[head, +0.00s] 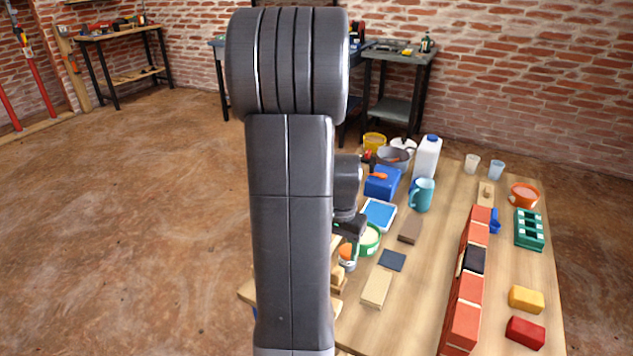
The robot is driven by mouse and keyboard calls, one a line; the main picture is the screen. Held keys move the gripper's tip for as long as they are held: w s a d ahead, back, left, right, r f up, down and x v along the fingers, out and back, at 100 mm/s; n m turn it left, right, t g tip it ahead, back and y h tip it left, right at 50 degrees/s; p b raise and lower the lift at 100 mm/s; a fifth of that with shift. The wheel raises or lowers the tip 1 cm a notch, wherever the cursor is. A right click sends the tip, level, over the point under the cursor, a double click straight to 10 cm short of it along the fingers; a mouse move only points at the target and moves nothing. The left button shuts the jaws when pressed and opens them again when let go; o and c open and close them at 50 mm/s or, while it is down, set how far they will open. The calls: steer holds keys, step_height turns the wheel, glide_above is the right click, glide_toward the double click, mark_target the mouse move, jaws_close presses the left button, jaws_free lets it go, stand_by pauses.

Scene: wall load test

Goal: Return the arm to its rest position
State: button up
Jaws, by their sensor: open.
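My arm stands upright across the middle of the head view and hides part of the scene behind it. Its wrist shows just to the right of the large upright link. My gripper (354,229) is a small dark shape there, partly hidden by the arm. It is open, and I see nothing held in it. It appears over the left part of the wooden table (420,285), near a green-rimmed bowl (369,241). Its exact height above the table cannot be told.
A row of red bricks (466,290) with one dark block (474,260) runs along the table. A blue mug (422,195), white jug (427,157), blue box (382,182), green crate (529,230), and yellow (526,298) and red (525,332) blocks stand around. Left floor is clear.

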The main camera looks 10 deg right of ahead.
step_height(320, 180, down, 11)
steer(key=b, duration=0.2)
steer(key=shift+f+b, duration=0.2)
steer(key=shift+b, duration=0.1)
steer(key=shift+r, duration=0.1)
steer(key=shift+r+p, duration=0.45)
steer(key=shift+r, duration=0.95)
